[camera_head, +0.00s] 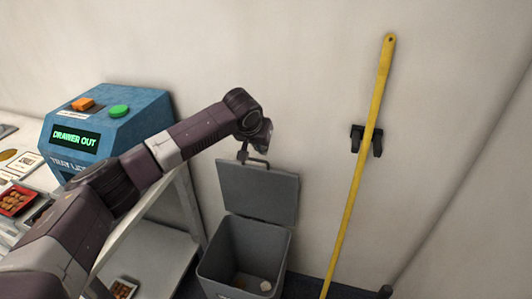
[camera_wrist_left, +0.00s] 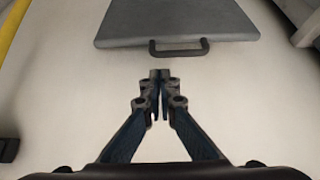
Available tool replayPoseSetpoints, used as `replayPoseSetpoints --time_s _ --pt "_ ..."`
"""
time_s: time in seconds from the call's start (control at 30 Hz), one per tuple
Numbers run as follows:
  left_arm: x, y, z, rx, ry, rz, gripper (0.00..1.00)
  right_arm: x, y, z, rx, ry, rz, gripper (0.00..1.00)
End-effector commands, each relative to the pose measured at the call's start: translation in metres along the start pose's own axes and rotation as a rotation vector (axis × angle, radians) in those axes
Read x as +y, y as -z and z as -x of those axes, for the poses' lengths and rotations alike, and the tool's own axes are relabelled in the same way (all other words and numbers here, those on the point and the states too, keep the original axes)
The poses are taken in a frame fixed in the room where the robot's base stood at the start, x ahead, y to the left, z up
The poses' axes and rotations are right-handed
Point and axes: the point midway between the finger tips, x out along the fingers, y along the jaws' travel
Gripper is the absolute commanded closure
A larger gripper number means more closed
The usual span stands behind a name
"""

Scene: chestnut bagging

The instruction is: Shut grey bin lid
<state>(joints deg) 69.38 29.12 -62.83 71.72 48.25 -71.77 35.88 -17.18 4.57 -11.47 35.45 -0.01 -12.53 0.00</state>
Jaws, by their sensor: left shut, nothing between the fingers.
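The grey bin (camera_head: 243,256) stands on the floor against the wall, with a few small pale and brown bits inside. Its grey lid (camera_head: 258,192) is up, leaning back towards the wall, with a dark handle (camera_head: 256,161) on its top edge. My left gripper (camera_head: 243,156) is by the top left of the lid, close to the handle. In the left wrist view, the left gripper (camera_wrist_left: 160,74) is shut and empty, its tips apart from the handle (camera_wrist_left: 178,47), with the lid (camera_wrist_left: 175,20) beyond it. My right gripper is not in view.
A yellow pole (camera_head: 362,150) hangs on a dark wall bracket to the right of the bin. A blue machine (camera_head: 120,128) reading "DRAWER OUT" stands on a white table at the left. A red tray (camera_head: 14,201) of chestnuts lies near it. The wall above the lid is bare.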

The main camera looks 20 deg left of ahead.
Motion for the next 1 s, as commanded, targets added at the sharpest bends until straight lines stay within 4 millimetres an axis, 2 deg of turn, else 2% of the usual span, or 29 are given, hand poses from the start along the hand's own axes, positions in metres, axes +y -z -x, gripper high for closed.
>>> replayPoseSetpoints --time_s 0.2,0.4,1.0 --pt "0.0 0.0 -0.036 0.0 0.001 -0.001 1.0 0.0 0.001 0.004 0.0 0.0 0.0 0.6" --pt "0.001 0.0 -0.053 0.0 -0.001 -0.001 1.0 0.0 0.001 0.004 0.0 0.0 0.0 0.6" --pt "-0.004 -0.001 -0.057 0.013 0.0 -0.001 1.0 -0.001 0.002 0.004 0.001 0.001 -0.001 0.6"
